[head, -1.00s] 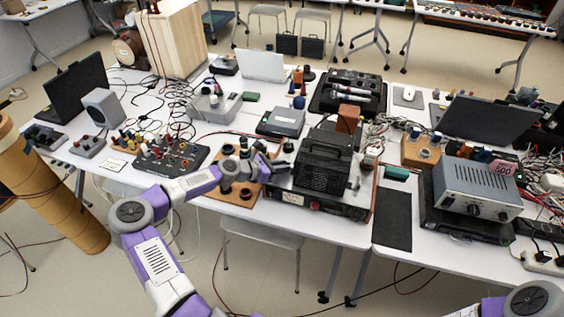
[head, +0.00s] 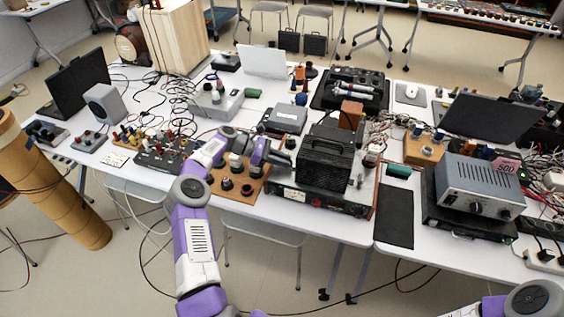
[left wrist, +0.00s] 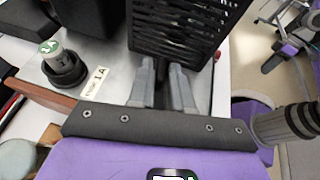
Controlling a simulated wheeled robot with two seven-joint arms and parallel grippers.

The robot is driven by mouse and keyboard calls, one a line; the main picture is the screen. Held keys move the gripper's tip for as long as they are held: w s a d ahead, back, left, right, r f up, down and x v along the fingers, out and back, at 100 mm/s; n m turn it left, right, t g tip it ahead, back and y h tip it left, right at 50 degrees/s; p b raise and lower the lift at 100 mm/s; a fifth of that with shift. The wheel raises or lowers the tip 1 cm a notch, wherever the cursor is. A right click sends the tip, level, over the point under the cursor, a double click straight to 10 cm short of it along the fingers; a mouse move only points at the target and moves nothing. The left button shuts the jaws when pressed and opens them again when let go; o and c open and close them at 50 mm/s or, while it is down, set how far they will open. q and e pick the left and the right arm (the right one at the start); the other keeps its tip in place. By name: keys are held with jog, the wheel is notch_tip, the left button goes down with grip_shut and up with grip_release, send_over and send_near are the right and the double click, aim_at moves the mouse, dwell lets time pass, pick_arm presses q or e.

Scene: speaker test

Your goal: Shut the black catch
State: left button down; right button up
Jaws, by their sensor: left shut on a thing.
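A black vented box (head: 324,158) stands on a silver-topped unit (head: 318,205) near the table's front edge. My left gripper (head: 283,160) reaches its left side from the left. In the left wrist view, the two grey fingers (left wrist: 164,86) point at the lower edge of the vented box (left wrist: 178,35) with a narrow dark gap between them. The gripper is shut on a small part there, mostly hidden by the fingers. I cannot make out the black catch as a separate piece, nor whether it is open or shut. My right gripper is out of view.
A wooden board with black knobs (head: 218,190) lies under my left forearm. A labelled black knob (left wrist: 66,70) stands left of the fingers in the wrist view. A grey instrument (head: 480,184) and a black mat (head: 394,217) are to the right. Cables clutter the table.

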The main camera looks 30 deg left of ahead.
pick_arm(q)
jog(key=shift+f+m+g, duration=0.2)
jog(key=shift+m+g, duration=0.2)
jog(key=shift+g, duration=0.1)
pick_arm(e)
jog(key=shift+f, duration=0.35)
pick_arm(q)
jog(key=c, duration=1.2)
grip_release()
jog(key=shift+r, duration=0.1)
